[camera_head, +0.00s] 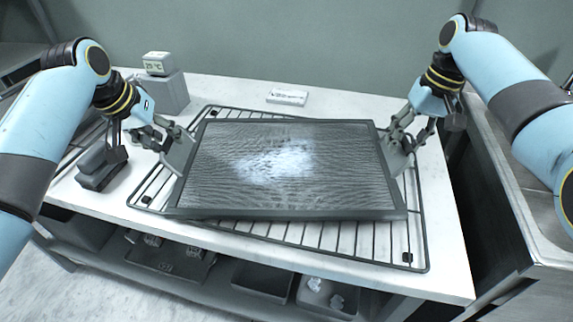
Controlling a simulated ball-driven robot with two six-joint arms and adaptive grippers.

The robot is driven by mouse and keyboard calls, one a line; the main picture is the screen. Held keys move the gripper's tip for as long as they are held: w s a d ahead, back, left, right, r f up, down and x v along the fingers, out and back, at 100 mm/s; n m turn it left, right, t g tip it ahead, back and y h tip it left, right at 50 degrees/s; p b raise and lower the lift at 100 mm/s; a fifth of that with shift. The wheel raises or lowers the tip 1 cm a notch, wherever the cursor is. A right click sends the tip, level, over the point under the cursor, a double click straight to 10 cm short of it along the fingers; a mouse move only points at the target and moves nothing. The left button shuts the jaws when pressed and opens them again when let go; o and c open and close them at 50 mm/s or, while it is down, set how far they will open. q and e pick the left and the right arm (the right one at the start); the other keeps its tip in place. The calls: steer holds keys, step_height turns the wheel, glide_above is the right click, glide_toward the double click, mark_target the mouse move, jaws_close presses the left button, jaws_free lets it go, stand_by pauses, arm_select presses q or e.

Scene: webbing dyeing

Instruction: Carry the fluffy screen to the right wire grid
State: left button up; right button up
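The fluffy screen (285,165) is a dark rectangular frame with grey rippled mesh and a white fluffy patch in its middle. It lies over a black wire grid (345,238), turned slightly against it; I cannot tell if it touches the wires. The grid's edges show around the screen. My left gripper (180,150) is at the screen's left edge and appears shut on the frame. My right gripper (394,150) is at the right edge and appears shut on it too. The undersides of both grips are hidden. Only one wire grid shows clearly.
The grid is on a white table (455,265). A grey box with a small display (158,64) stands at the back left, and a white label (287,97) lies behind the screen. A dark block (100,167) is at left. A metal basin (530,215) stands to the right.

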arm_select(q)
steer(key=shift+d, duration=0.1)
arm_select(e)
steer(key=shift+a, duration=0.1)
arm_select(q)
steer(key=shift+s+r, duration=0.15)
steer(key=shift+r, duration=0.2)
arm_select(e)
steer(key=shift+a, duration=0.1)
steer(key=shift+r, duration=0.15)
arm_select(q)
steer(key=v, duration=1.1)
arm_select(e)
step_height(320, 180, up, 12)
steer(key=d, duration=0.2)
steer(key=shift+d+f, duration=0.2)
steer(key=shift+f, duration=0.05)
steer(key=shift+s, duration=0.1)
